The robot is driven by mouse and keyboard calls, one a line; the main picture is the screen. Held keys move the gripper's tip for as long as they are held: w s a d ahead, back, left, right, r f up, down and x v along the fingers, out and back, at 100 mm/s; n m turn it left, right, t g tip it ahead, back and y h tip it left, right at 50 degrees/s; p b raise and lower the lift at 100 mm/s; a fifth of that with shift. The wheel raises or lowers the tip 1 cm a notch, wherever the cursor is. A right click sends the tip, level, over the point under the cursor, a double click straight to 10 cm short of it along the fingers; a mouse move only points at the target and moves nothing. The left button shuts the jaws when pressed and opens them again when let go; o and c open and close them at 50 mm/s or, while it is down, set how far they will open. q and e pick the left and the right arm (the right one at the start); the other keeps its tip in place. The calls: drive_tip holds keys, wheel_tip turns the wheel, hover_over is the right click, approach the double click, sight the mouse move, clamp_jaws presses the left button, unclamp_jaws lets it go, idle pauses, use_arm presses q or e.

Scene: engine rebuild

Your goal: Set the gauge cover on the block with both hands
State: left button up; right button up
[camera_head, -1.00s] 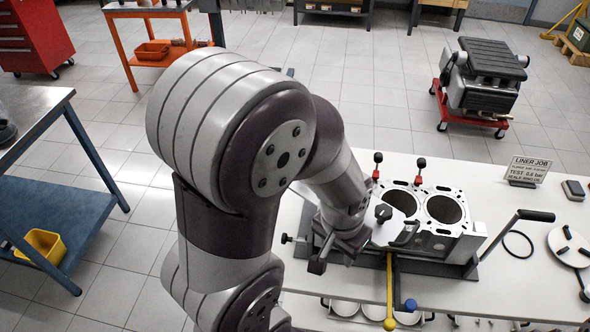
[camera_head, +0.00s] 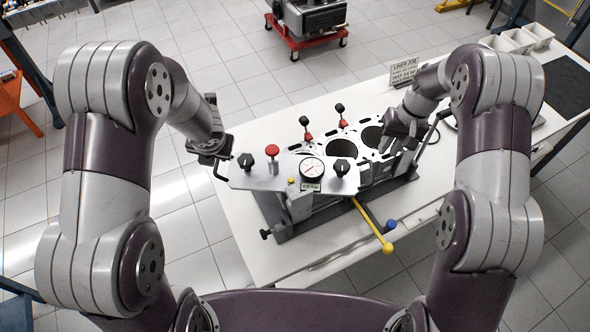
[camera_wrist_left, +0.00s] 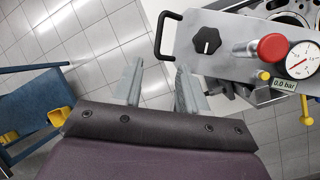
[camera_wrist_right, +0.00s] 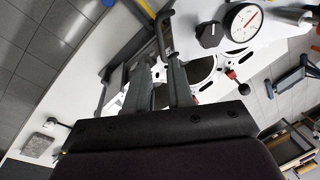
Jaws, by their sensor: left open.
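The gauge cover (camera_head: 300,180) is a pale grey plate with black knobs, a red knob and a round dial. In the head view it lies across the left part of the engine block (camera_head: 345,145); whether it fully rests there I cannot tell. My left gripper (camera_wrist_left: 157,72) is open and empty, just off the cover's left black handle (camera_wrist_left: 162,35). My right gripper (camera_wrist_right: 160,65) is at the other black handle (camera_wrist_right: 161,35), which runs down between its fingers; the fingers are close together, but grip is unclear. In the head view the right gripper (camera_head: 387,148) hides that handle.
The block stands in a dark fixture on a white table (camera_head: 235,225). A yellow bar (camera_head: 373,225) juts toward me. Two red-and-black posts stand behind the cover. The liner sign (camera_head: 404,72) is at the back. A red dolly (camera_head: 305,40) carries an engine beyond the table.

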sight(217, 164)
use_arm(q)
drive_tip(key=x, duration=1.2)
drive_tip(key=shift+a+f, duration=0.1)
drive_tip(key=shift+f, duration=0.2)
use_arm(e)
drive_tip(key=f, duration=0.4)
drive_tip(key=a+f, duration=0.1)
drive_tip(key=f, duration=0.3)
drive_tip(key=a+f, duration=0.1)
drive_tip(key=f, duration=0.3)
drive_tip(key=shift+a+f, duration=0.2)
use_arm(q)
drive_tip(key=c, duration=0.3)
use_arm(e)
drive_tip(key=c, duration=0.3)
use_arm(q)
clamp_jaws()
use_arm(e)
drive_tip(key=shift+s, duration=0.1)
clamp_jaws()
use_arm(q)
drive_tip(key=shift+w+r, duration=0.1)
use_arm(e)
drive_tip(key=shift+r, duration=0.1)
